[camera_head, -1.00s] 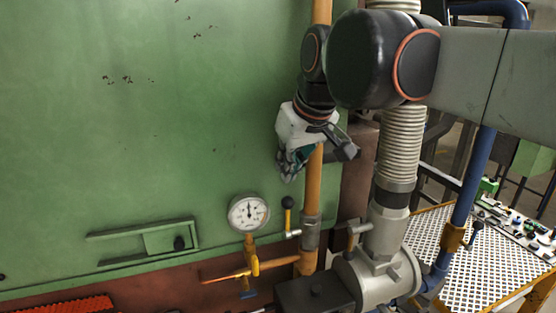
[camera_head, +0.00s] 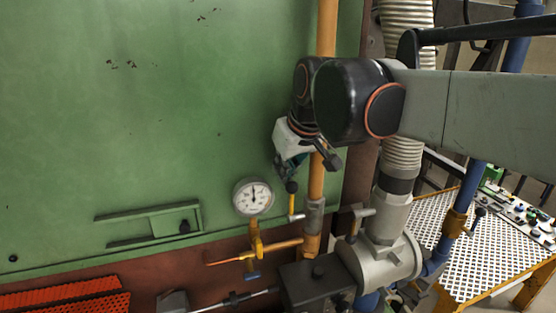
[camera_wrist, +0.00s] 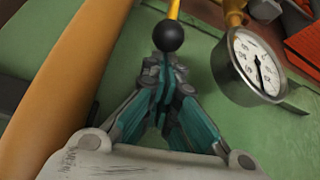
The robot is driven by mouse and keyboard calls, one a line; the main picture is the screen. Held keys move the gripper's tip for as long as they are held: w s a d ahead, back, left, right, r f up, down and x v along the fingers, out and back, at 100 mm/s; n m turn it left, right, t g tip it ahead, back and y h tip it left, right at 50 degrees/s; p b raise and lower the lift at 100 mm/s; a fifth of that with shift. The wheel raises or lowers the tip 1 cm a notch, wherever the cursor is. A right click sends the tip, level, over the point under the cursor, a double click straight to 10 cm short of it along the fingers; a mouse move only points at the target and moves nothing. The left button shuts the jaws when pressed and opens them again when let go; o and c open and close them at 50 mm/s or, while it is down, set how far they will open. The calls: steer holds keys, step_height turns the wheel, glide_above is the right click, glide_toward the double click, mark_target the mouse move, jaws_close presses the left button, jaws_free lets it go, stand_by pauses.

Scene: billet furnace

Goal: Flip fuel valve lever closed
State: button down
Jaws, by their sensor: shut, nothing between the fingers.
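The fuel valve lever (camera_head: 292,203) is a yellow handle with a black ball knob, standing upright beside the orange vertical pipe (camera_head: 316,185). Its black knob (camera_wrist: 168,36) also shows in the wrist view, right at the tips of my gripper (camera_wrist: 165,68). My gripper (camera_head: 287,176) is shut and empty, just above the knob in the head view. Its teal-padded fingers meet together. I cannot tell whether the fingertips touch the knob.
A ribbed grey duct (camera_head: 402,156) stands right of the pipe. A perforated table (camera_head: 478,240) and control panel (camera_head: 520,218) lie at the right. The green wall is clear at left.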

mark_target(289, 185)
steer(key=shift+s, duration=0.15)
steer(key=shift+s+d+t, duration=0.15)
steer(key=shift+s+t, duration=0.15)
steer(key=shift+s, duration=0.15)
steer(key=shift+s+d+t+y+b, duration=0.2)
steer(key=shift+s+t+b, duration=0.1)
steer(key=shift+s+t, duration=0.2)
steer(key=shift+s+d+t+y+b, duration=0.1)
steer(key=shift+s+t+y+b, duration=0.15)
steer(key=shift+s+t, duration=0.25)
steer(key=s+d+f+t+y+b, duration=0.1)
steer(key=s+f+t, duration=0.2)
steer(key=s+f, duration=0.2)
steer(key=s+d+f+t+y+b, duration=0.1)
steer(key=s+d+f+t+b, duration=0.1)
steer(key=s, duration=0.4)
steer(key=shift+d+f+t, duration=0.15)
steer(key=shift+f+t, duration=0.35)
steer(key=shift+f, duration=0.9)
steer(key=shift+s, duration=0.1)
steer(key=shift+f+b, duration=0.1)
steer(key=shift+b, duration=0.2)
